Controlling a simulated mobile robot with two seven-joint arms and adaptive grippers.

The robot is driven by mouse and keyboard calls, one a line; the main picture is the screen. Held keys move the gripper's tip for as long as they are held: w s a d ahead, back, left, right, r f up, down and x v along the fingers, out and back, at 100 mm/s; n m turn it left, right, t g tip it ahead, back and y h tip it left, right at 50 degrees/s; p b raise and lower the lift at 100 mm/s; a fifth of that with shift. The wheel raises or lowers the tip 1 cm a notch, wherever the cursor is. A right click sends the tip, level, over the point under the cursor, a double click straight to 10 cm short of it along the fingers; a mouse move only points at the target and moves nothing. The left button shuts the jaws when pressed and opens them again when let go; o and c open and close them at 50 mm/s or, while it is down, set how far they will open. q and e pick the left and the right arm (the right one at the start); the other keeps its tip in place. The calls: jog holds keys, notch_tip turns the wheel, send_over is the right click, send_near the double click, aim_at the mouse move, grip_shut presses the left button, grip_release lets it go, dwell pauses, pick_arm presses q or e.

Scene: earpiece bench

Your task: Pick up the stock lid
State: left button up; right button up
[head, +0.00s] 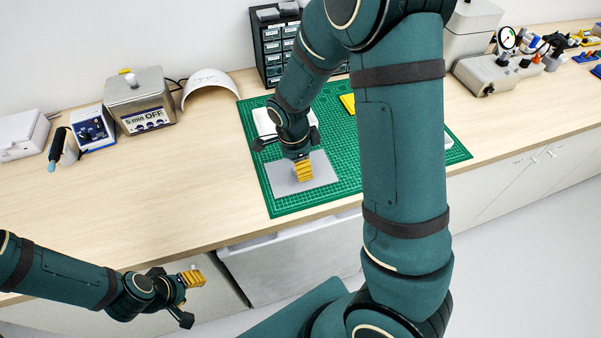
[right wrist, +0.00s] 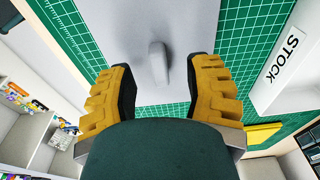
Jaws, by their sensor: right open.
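A flat pale grey plate (head: 278,182) lies on the green cutting mat near the bench's front edge. In the right wrist view the plate (right wrist: 110,20) has a small raised grey grip (right wrist: 157,62) on it; it looks like the stock lid. My right gripper (head: 304,178) is above the plate, pointing down. In the right wrist view its yellow fingers (right wrist: 158,88) are apart, with the grip ahead between them and nothing held. A white box labelled STOCK (right wrist: 288,58) stands beside the plate. My left gripper (head: 200,277) is low in front of the bench, its finger gap unclear.
The green mat (head: 260,190) also bears a yellow item (head: 348,103), partly hidden by my right arm. A drawer cabinet (head: 271,50), a white curved shell (head: 209,84) and a "5 min OFF" machine (head: 139,100) stand behind. The bench's left front is clear.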

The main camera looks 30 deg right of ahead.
jog(key=shift+d+f, duration=0.1)
jog(key=shift+f, duration=0.75)
jog(key=shift+o, duration=0.2)
grip_shut()
